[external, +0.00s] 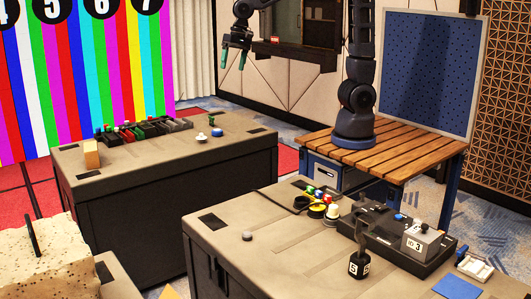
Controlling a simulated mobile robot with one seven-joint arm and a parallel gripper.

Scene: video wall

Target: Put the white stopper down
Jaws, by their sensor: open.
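A small white piece (202,137), which looks like the white stopper, rests on the top of the far dark case (235,123), near its middle right. It is too small to make out its exact shape. My gripper (233,60) hangs in the air above and to the right of it, fingers pointing down. The fingers have teal tips, stand apart and hold nothing. The white piece is clear of the gripper.
A blue knob (217,132) sits right beside the white piece. A row of dark blocks with coloured tops (145,130) and a tan block (91,154) stand further left. The near case (285,250) carries coloured knobs (322,198) and a black console (385,240).

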